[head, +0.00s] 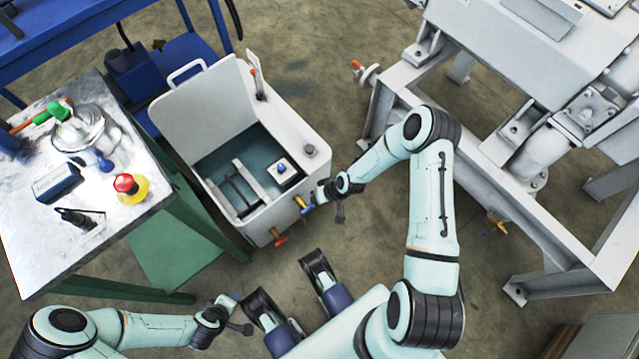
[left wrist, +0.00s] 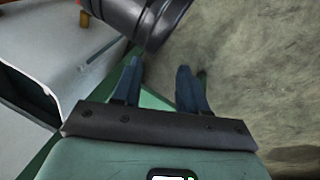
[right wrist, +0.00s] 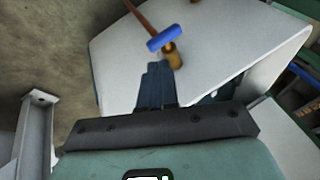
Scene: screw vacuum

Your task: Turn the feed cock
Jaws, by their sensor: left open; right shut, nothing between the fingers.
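A white tank (head: 285,120) stands at the centre of the head view. On its side are a brass cock with a blue handle (head: 307,209) and, lower, a cock with a red handle (head: 279,240). I cannot tell which is the feed cock. My right gripper (head: 319,194) is shut and empty, right by the blue-handled cock. In the right wrist view, the blue handle (right wrist: 166,39) lies just beyond its closed fingertips (right wrist: 158,66); contact is unclear. My left gripper (head: 233,301) is open and empty, low in the head view. Its spread fingers (left wrist: 158,76) show in the left wrist view.
A metal-topped table (head: 40,215) at the left carries a red emergency button (head: 124,184) and a blue box (head: 57,182). A large grey machine frame (head: 560,230) stands at the right. Bare floor (head: 345,225) lies between the tank and that frame.

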